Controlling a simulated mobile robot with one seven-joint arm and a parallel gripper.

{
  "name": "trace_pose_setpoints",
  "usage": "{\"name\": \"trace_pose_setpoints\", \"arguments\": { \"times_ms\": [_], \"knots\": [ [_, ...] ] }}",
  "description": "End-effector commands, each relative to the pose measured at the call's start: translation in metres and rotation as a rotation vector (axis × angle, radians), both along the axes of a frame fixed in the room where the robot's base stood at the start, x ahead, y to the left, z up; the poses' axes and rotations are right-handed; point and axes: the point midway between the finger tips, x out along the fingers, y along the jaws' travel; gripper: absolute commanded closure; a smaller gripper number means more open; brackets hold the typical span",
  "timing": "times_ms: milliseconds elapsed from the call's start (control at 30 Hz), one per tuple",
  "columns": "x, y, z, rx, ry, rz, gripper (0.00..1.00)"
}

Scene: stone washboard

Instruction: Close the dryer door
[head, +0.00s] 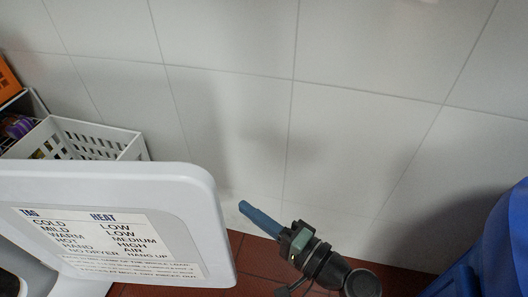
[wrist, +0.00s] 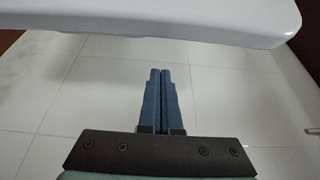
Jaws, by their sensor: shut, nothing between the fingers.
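The dryer door (head: 195,215) is a white panel with rounded corners and a heat-setting label (head: 105,245). It stands swung out at the lower left of the head view, with part of the dryer body at its left edge. My gripper (head: 243,205) is right of the door's outer edge, with its blue fingers pointing up-left. In the wrist view my gripper's fingers (wrist: 160,72) are together and empty. The door's white edge (wrist: 180,22) crosses the top of that view beyond the fingertips. I cannot tell whether they touch it.
A white tiled wall (head: 240,100) fills the back. A white slatted basket (head: 95,138) with items stands behind the door at left, near an orange object (head: 8,78). A blue object (head: 500,245) is at the right edge. Red-brown floor tiles (head: 262,262) show below.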

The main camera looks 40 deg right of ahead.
Motion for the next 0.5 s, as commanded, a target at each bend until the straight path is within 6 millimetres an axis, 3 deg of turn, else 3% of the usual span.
{"name": "trace_pose_setpoints", "arguments": {
  "times_ms": [167,500],
  "knots": [
    [0.039,0.010,-0.002,-0.003,-0.002,0.004,1.00],
    [0.011,0.032,-0.001,-0.001,0.001,-0.001,1.00]
  ]
}}
